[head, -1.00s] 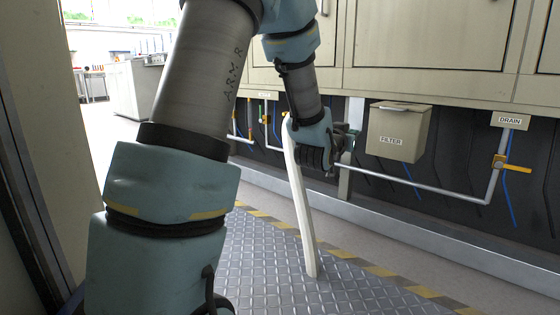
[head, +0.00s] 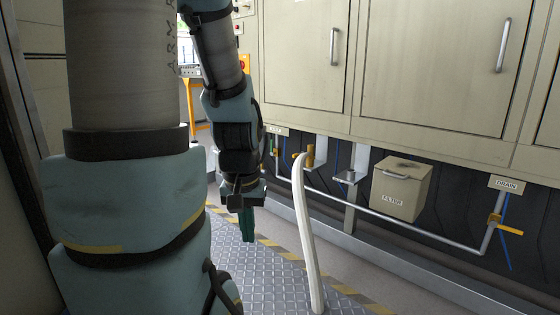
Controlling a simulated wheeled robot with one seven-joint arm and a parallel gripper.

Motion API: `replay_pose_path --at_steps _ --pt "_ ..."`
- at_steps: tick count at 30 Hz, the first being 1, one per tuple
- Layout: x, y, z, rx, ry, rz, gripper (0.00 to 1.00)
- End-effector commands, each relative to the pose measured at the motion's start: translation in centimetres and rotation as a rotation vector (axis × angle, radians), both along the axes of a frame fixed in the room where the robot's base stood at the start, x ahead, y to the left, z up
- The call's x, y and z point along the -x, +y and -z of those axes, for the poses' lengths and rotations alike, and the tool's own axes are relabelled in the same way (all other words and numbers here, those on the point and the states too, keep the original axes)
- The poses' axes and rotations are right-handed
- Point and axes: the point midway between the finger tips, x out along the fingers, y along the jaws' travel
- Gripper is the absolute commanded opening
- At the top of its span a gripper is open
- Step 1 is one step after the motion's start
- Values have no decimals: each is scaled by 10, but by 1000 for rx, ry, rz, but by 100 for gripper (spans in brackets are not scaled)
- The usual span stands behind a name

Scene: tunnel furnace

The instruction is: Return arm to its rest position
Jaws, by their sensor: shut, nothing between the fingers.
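My arm reaches down from the top of the head view on the left. My gripper (head: 247,222) hangs at its end, pointing down above the metal tread-plate floor. Its fingers are shut and hold nothing. A pale hose (head: 306,235) stands to the right of my gripper, apart from it. The hose's top end bends over to a brass-coloured fitting (head: 310,155) under the cabinets, and its lower end runs down to the floor.
A beige box marked FILTER (head: 401,190) and a DRAIN pipe with a yellow-handled valve (head: 508,228) sit below the beige cabinets (head: 430,60) at right. A yellow and black stripe edges the tread plate (head: 268,280). A dark frame stands at far left.

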Motion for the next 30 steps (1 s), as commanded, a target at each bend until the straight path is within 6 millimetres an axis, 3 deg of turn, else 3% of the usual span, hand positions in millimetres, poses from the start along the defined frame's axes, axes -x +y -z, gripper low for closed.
replay_pose_path --at_steps 1,24,30 --pt "0 0 -24 0 -1 0 0" --pt "-1 0 -261 0 -3 1 0" --pt "-1 0 -314 0 -2 1 0"
